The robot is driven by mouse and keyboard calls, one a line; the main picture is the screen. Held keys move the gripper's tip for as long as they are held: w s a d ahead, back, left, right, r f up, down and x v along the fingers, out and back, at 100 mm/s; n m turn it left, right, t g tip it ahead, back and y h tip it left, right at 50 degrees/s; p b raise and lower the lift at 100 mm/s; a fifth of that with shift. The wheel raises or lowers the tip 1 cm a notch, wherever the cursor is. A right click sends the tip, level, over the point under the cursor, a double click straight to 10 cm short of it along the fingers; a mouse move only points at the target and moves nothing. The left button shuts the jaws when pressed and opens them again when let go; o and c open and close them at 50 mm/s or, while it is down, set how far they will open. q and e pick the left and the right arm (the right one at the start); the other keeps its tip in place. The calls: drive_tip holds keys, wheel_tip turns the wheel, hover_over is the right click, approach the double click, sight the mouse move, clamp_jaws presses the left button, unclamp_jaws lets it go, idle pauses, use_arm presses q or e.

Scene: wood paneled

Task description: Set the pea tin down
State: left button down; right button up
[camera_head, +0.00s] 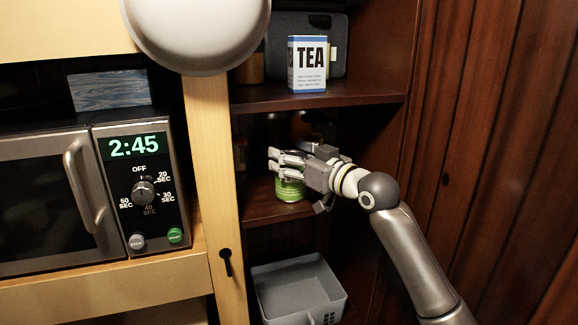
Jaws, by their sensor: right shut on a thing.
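The pea tin (290,189) is a green can in the middle compartment of the dark wooden shelf, at or just above the shelf board. My right gripper (285,165) reaches in from the right and is shut on the tin near its top. The fingers hide the tin's upper part. I cannot tell whether the tin's base touches the board. My left gripper is not in view.
The middle shelf board (262,208) has bare room left of the tin. A TEA box (307,65) stands on the shelf above. A grey bin (300,285) sits below. A microwave (95,195) and a light wooden post (212,170) are at left.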

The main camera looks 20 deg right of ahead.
drive_tip(key=shift+w+a+f, duration=0.1)
drive_tip(key=shift+w+a, duration=0.05)
drive_tip(key=shift+w, duration=0.2)
drive_tip(key=o, duration=1.4)
drive_tip(key=shift+s, duration=0.35)
drive_tip(key=shift+c, duration=0.2)
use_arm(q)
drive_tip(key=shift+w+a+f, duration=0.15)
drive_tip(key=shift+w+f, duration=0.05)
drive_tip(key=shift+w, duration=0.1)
use_arm(e)
drive_tip(key=shift+w, duration=0.15)
